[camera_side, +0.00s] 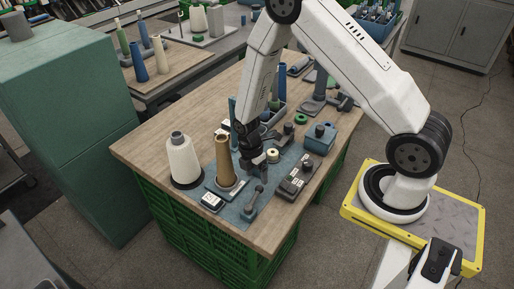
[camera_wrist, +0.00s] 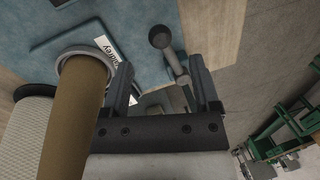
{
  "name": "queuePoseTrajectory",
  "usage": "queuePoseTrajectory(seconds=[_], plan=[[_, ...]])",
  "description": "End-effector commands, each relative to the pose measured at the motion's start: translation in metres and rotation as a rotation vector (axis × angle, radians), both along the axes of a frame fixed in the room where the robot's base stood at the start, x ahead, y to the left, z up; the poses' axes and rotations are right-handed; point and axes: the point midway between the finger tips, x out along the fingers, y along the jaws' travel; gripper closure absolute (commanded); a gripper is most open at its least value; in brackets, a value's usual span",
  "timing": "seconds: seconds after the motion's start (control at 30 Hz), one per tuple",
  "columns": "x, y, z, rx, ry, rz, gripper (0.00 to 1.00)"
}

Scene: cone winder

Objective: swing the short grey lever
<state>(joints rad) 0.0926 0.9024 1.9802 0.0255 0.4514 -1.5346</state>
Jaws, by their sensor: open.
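The short grey lever, with a round dark-grey ball knob, shows in the wrist view (camera_wrist: 176,64). Its ball lies beyond my fingertips and its shaft runs back between my fingers, nearer the right one. In the side view the lever (camera_side: 253,203) stands near the front of the blue mat, just in front of my gripper (camera_side: 252,168). My gripper points down, and it also shows in the wrist view (camera_wrist: 162,68) with its fingers apart. I cannot tell whether a finger touches the lever. The lever's base is partly hidden by my gripper in the wrist view.
A brown cone tube (camera_side: 224,160) stands close left of my gripper, with a white yarn cone (camera_side: 182,160) further left. A grey control box (camera_side: 295,180) and a blue box (camera_side: 319,138) are to the right. A labelled plate (camera_side: 212,200) lies at front left.

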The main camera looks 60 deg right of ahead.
Motion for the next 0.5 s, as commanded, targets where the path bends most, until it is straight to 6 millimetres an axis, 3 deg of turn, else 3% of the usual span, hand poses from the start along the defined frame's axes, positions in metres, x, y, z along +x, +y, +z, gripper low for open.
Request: queuePoseTrajectory(seconds=[0.5], plan=[[-0.010, 0.002, -0.048, -0.001, 0.000, 0.000, 0.22]])
